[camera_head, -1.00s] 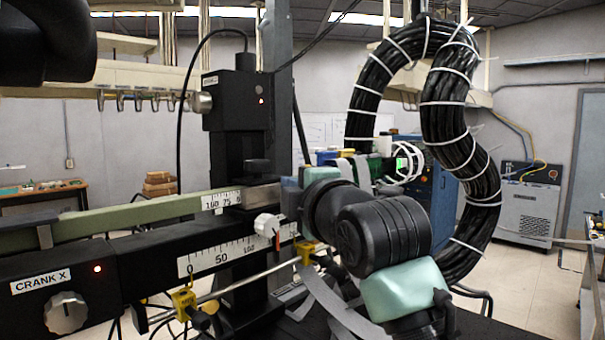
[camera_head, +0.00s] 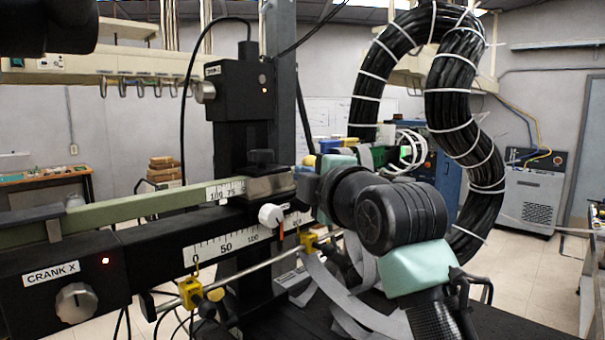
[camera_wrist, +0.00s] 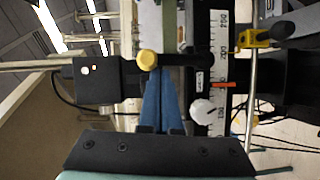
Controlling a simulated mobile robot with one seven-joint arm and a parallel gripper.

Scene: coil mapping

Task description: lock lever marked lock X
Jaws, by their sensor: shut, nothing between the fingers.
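No label reading lock X is legible, so I cannot be sure which part is the lock lever. A white round knob (camera_head: 271,215) sits on the carriage at the scale, with a small orange-red pointer (camera_head: 280,239) below it. In the wrist view the white knob (camera_wrist: 203,111) has a dark mark, and the red pointer (camera_wrist: 222,85) lies near it. A yellow round knob (camera_wrist: 147,60) shows in the wrist view by the fingertips. My gripper (camera_wrist: 160,72) has blue fingers, closed together and empty, left of the white knob. In the head view my own wrist hides the fingers.
The black rail carries a white scale (camera_head: 230,241) and a CRANK X box with a grey knob (camera_head: 75,302). A green beam (camera_head: 130,207) runs above it. Yellow clamps (camera_head: 191,291) hold a rod in front. A thick black cable bundle (camera_head: 460,110) arches on the right.

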